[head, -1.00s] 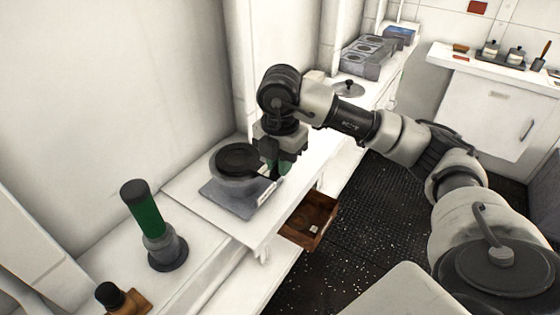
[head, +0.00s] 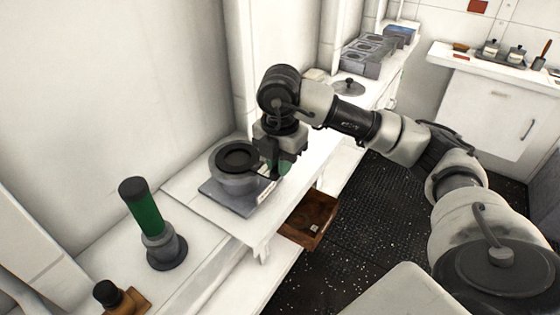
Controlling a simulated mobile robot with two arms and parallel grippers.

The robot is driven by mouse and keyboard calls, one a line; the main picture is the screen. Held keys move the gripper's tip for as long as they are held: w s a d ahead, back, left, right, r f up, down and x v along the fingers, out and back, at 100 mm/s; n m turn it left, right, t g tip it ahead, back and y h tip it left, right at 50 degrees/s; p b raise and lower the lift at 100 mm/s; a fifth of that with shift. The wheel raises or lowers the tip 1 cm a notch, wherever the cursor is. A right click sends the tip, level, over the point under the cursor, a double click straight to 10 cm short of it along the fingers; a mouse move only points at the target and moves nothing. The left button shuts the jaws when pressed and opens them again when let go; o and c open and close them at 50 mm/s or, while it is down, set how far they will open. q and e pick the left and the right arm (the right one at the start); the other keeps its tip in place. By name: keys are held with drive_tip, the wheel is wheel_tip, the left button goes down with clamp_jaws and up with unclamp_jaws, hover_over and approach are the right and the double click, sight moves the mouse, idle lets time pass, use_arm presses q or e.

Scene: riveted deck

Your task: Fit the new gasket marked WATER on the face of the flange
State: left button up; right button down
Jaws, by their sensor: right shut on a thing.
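A grey round flange (head: 232,182) stands on a grey square base (head: 234,201) on the white bench. A black ring gasket (head: 237,147) lies over the flange's top face, roughly centred; I cannot tell whether it touches all round. My right gripper (head: 280,170) is just to the right of the flange, pointing down, shut on the gasket's edge or tab, which its fingers mostly hide. Green shows at the fingers. A pale label shows below them at the base's right side. I cannot read a WATER mark. My left gripper is not in view.
A green cylinder with black ends (head: 146,208) stands on a grey stand at the left. A small black-topped brown object (head: 122,299) is at the front left. An open brown drawer or box (head: 309,218) is below the bench. A lidded dish (head: 349,88) stands behind.

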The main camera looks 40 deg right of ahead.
drive_tip(key=shift+f, duration=0.1)
drive_tip(key=c, duration=1)
unclamp_jaws()
drive_tip(key=shift+r, duration=0.3)
wheel_tip(320, 180, up, 10)
drive_tip(key=shift+r, duration=0.1)
